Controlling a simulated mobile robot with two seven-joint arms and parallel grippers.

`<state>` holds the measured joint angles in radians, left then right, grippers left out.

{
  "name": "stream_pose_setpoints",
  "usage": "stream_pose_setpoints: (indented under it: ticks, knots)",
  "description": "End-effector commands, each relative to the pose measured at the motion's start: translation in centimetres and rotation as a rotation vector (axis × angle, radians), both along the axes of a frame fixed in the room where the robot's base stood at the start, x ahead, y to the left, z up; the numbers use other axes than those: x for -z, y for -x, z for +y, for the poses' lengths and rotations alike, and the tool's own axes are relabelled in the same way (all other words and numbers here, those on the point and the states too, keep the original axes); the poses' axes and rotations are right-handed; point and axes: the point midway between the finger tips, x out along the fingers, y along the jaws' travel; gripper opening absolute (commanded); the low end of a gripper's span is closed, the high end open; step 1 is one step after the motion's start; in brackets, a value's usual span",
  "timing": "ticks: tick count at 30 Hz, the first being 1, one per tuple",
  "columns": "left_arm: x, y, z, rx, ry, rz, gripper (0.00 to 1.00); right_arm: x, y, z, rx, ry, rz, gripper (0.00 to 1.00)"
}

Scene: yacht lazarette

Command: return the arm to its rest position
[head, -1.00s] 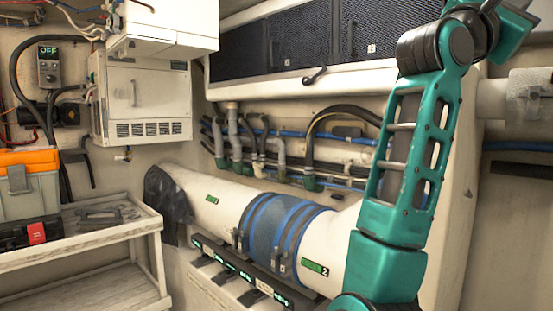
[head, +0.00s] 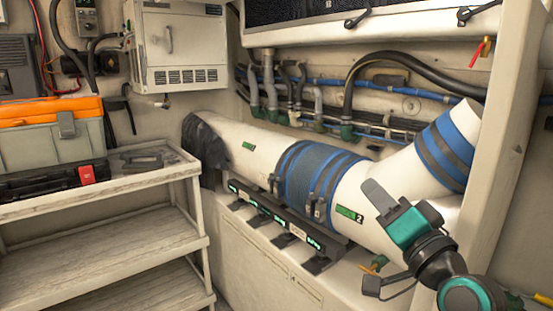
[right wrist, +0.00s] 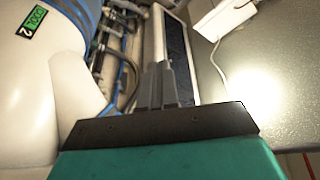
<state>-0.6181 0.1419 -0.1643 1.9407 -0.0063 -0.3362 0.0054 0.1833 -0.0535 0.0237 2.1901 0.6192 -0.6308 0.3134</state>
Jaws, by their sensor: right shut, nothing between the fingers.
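My right gripper (head: 376,195) is at the lower right of the head view, in front of the large white pipe (head: 385,235). Its grey fingers point up and to the left, and its teal body sits behind them. In the right wrist view the two fingers (right wrist: 157,86) lie together at the centre, shut with nothing held. The white pipe with a green label numbered 2 (right wrist: 33,20) is at the left of that view. I cannot tell the gap between fingers and pipe. My left gripper is not in view.
A shelf cart (head: 110,235) at the left carries an orange-lidded toolbox (head: 50,110). A white cabinet (head: 180,50) hangs on the back wall. Blue straps (head: 318,180) wrap the pipe. Hoses (head: 420,75) run behind it. The floor between cart and pipe is mostly hidden.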

Motion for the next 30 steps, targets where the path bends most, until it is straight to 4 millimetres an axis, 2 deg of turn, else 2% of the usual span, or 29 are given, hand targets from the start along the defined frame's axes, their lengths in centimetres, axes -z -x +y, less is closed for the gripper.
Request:
stream_pose_setpoints:
  ticks: [1, 3, 5, 6, 9, 12, 18, 24, 25, 30]
  knots:
    - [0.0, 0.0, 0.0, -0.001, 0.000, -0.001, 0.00, 4.0, 0.9, 0.5, -0.002, 0.106, 0.103, 0.00]
    - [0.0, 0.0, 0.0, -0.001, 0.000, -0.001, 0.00, 9.1, 2.6, 1.0, -0.011, 0.256, 0.242, 0.00]
    - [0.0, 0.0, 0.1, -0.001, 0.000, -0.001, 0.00, 13.3, 4.5, 1.1, -0.027, 0.380, 0.361, 0.00]
    - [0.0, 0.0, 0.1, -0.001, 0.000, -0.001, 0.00, 16.0, 6.0, 1.0, -0.038, 0.461, 0.440, 0.00]
    - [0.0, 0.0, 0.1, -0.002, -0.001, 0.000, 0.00, 21.7, 10.3, 0.3, -0.076, 0.642, 0.628, 0.00]
    - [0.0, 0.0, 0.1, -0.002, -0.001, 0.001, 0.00, 25.6, 14.4, -0.6, -0.117, 0.781, 0.779, 0.00]
    - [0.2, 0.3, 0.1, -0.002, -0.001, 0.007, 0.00, 30.1, 21.4, -2.4, -0.193, 0.977, 1.009, 0.00]
    - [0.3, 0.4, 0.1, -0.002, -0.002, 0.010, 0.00, 32.4, 27.8, -4.2, -0.270, 1.127, 1.202, 0.00]
    - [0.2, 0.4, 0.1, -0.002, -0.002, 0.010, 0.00, 32.6, 28.1, -4.4, -0.273, 1.140, 1.213, 0.00]
    - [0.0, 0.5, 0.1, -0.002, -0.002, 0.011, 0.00, 34.1, 25.7, -3.8, -0.229, 1.123, 1.108, 0.00]
